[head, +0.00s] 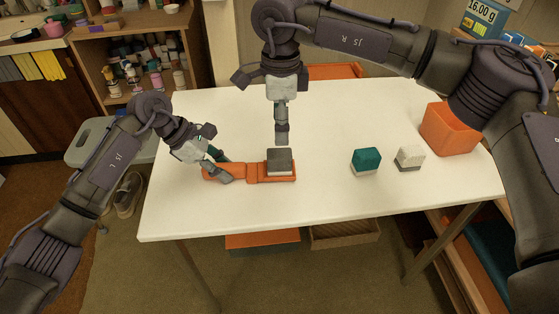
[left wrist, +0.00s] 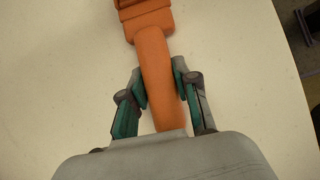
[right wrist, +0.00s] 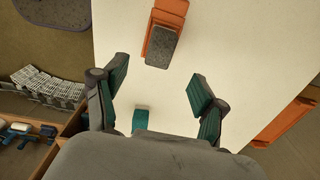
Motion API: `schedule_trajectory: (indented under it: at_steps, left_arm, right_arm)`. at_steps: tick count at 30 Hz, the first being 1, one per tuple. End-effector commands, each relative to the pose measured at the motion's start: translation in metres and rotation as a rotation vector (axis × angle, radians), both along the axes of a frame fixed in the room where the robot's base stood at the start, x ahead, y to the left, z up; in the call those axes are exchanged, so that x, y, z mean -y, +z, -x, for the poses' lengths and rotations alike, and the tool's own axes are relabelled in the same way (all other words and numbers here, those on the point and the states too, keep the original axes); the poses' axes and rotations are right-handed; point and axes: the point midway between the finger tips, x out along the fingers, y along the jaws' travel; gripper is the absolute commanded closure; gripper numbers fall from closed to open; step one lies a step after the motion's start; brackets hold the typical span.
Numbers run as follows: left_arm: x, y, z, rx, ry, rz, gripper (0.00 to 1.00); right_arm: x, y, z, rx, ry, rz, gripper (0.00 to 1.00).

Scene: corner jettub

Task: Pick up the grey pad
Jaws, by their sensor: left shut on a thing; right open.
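The grey pad (head: 279,158) has a dark grey top with a paler layer under it. It sits at the right end of an orange handled tool (head: 254,173) on the white table. In the right wrist view the grey pad (right wrist: 162,47) is ahead of my fingers, near the top. My left gripper (head: 220,165) is shut on the orange handle, which runs between its fingers in the left wrist view (left wrist: 160,92). My right gripper (head: 281,139) points down just behind the pad in the head view; its fingers are spread and empty in its wrist view (right wrist: 158,88).
A teal block (head: 366,160) and a white block (head: 410,156) stand to the right on the table (head: 330,115). An orange bin (head: 449,130) is at the table's right end. Shelves (head: 150,60) stand behind at the left.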

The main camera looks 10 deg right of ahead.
Motion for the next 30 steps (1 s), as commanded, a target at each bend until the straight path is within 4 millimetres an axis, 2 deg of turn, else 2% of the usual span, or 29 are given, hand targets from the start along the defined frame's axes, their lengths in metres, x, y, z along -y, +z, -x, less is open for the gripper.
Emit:
schedule_trajectory:
  at_steps: [3, 9, 17, 25, 30]
  left_arm:
    - [0.000, -0.002, 0.001, -0.004, -0.001, -0.003, 1.00]
    - [0.000, -0.002, 0.001, -0.004, -0.001, -0.003, 1.00]
    - [0.000, -0.002, 0.001, -0.004, -0.001, -0.003, 1.00]
    - [0.000, -0.002, 0.001, -0.004, -0.001, -0.003, 1.00]
    - [0.000, -0.002, 0.001, -0.004, -0.001, -0.003, 1.00]
  right_arm:
    - [0.001, -0.024, 0.001, -0.004, -0.001, 0.003, 0.29]
    - [0.000, -0.052, 0.000, -0.002, 0.000, 0.000, 0.29]
    - [-0.001, -0.069, 0.001, -0.004, 0.000, -0.002, 0.29]
    - [-0.002, -0.107, 0.000, -0.003, 0.000, -0.002, 0.29]
    - [-0.003, -0.111, -0.001, 0.000, 0.000, -0.004, 0.29]
